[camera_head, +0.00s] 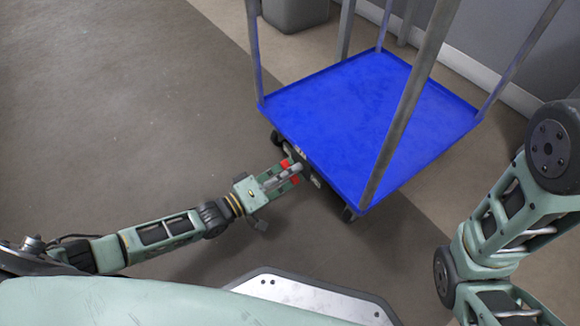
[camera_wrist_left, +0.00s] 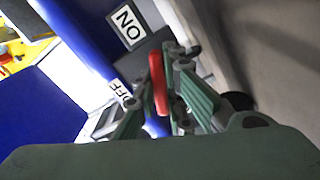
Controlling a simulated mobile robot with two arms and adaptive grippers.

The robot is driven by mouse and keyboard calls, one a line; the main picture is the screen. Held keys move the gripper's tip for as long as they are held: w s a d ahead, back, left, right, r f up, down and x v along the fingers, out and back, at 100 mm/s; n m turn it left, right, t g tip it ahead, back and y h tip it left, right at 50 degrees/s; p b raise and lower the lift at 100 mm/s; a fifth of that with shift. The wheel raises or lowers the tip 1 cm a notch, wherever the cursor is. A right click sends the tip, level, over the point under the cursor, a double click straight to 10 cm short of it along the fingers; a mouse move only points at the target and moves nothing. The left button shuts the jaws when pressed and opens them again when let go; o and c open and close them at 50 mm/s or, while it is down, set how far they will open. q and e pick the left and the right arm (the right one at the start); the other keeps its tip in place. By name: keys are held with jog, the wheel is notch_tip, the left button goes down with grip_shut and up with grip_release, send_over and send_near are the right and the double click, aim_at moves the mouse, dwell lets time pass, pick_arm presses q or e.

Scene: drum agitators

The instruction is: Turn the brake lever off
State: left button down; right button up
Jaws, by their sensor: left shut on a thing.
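The blue cart (camera_head: 350,115) stands ahead of me, with the brake at its near lower edge. The red brake lever (camera_wrist_left: 159,85) shows between the fingers of my left gripper (camera_wrist_left: 163,97) in the left wrist view. In the head view my left gripper (camera_head: 290,172) is at the cart's near left side, and red shows at its tips. It is shut on the lever. An ON label (camera_wrist_left: 128,22) lies above and left of the lever, and an OFF label (camera_wrist_left: 119,90) lies to its left, partly covered by a finger. My right gripper is out of view.
The cart has tall grey posts (camera_head: 405,100) at its corners and dark wheels beneath. A grey bin (camera_head: 295,12) stands behind it, and a grey wall is at the upper right. The floor (camera_head: 120,110) to the left is clear.

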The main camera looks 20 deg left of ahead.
pick_arm(q)
jog(key=m+p, duration=0.2)
jog(key=m, duration=0.1)
jog(key=shift+r+m, duration=0.1)
jog(key=shift+m, duration=0.3)
jog(key=m+p, duration=0.1)
jog(key=m, duration=0.1)
jog(key=shift+m, duration=0.3)
jog(key=m+p, duration=0.1)
jog(key=m, duration=0.2)
jog(key=shift+m+p, duration=0.6)
jog(key=shift+m, duration=1.1)
jog(key=shift+f, duration=0.2)
jog(key=c, duration=1.8)
grip_release()
jog(key=shift+r, duration=0.1)
jog(key=v, duration=1.2)
